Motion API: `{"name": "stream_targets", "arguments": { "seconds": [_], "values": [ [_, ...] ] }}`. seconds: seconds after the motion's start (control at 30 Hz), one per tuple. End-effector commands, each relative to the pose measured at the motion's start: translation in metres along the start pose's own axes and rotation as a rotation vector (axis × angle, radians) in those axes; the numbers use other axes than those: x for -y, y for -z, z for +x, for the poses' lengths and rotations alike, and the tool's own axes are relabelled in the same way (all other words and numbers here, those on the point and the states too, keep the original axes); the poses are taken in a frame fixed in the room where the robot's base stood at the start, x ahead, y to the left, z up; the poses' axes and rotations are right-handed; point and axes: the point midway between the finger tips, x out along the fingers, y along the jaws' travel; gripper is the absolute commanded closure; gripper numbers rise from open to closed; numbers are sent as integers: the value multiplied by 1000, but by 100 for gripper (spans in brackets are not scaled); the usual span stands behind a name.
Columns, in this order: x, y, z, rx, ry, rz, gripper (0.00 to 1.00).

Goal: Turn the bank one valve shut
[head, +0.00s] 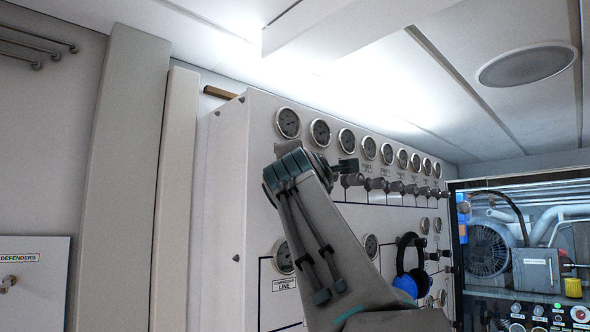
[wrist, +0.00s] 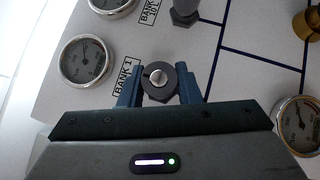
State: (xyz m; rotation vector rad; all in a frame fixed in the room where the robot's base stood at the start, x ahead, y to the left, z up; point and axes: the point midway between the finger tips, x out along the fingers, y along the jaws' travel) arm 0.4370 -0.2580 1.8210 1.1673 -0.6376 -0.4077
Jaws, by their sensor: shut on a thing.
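The bank one valve (wrist: 158,78) is a dark round knob with a pale centre in the wrist view, beside the printed "BANK 1" label (wrist: 124,77). My gripper (wrist: 160,88) has its two blue fingers on either side of the knob and is shut on it. In the head view my gripper (head: 348,166) is at the upper left of the white panel (head: 228,180), at the near end of the valve row. My gripper and arm hide the bank one valve there. How far the knob is turned cannot be told.
Several round gauges (head: 320,132) run along the panel's top, with more valves (head: 397,187) below them. A neighbouring valve (wrist: 185,10) is close by in the wrist view. Blue and black headphones (head: 405,270) hang on the panel. A machinery cabinet (head: 520,262) stands at right.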

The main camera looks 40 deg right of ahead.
Motion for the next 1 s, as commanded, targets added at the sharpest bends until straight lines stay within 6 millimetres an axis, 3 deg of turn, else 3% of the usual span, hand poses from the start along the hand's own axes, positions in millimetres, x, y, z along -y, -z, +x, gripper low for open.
{"name": "stream_targets", "arguments": {
  "seconds": [0.27,0.3,0.33,0.37,0.73,1.0],
  "values": [
    [-1,-1,0,1,-2,-1,93],
    [-1,-1,0,1,-2,-1,59],
    [-1,-1,0,1,-2,-1,50],
    [-1,0,0,1,-2,-1,48],
    [1,0,-5,0,-2,0,48],
    [5,0,-48,1,-4,1,48]
  ]
}}
